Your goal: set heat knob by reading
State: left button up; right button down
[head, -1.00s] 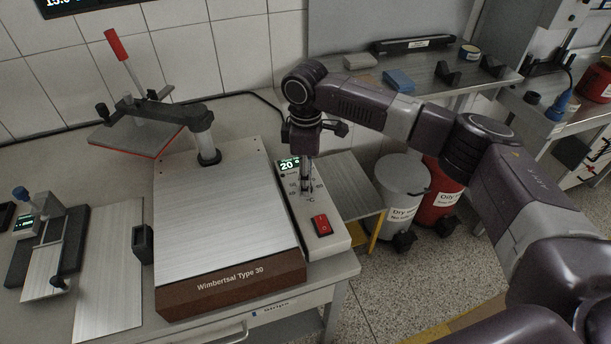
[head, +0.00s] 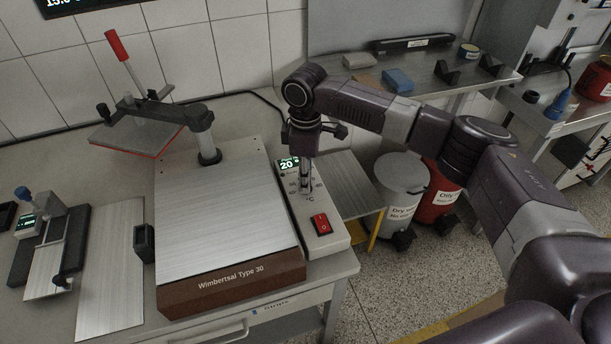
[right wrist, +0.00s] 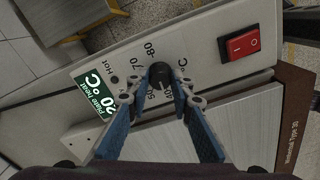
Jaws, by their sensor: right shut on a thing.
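The dark round heat knob (right wrist: 161,75) sits on the pale control panel (right wrist: 203,35) of the heated press. My right gripper (right wrist: 162,88) points down at the panel, with its blue fingers on either side of the knob and shut on it. The green display (right wrist: 93,92) reads "Plate heat 20 °C"; in the head view it shows 20 (head: 288,165). Temperature marks around the knob include 70 and 80; others are partly covered by the fingers. The knob itself is hidden by my gripper in the head view. My left gripper is not in view.
A red rocker switch (head: 321,224) is on the same panel, near its front end. The flat metal plate (head: 220,215) lies left of the panel, with the raised red-handled press arm (head: 122,50) behind. A grey bin (head: 401,195) stands on the floor at right.

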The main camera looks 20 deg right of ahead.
jog(key=m+p, duration=0.4)
jog(key=p, duration=0.1)
jog(key=m+p, duration=0.1)
jog(key=p, duration=0.2)
jog(key=shift+r+m, duration=0.3)
jog(key=shift+m, duration=0.1)
jog(key=shift+f+m+p, duration=0.15)
jog(key=shift+m+p, duration=1.15)
jog(key=shift+p, duration=0.15)
jog(key=shift+w, duration=0.1)
jog(key=c, duration=1.7)
grip_release()
jog(key=shift+f, duration=0.1)
notch_tip(320, 180, up, 12)
jog(key=shift+r, duration=0.1)
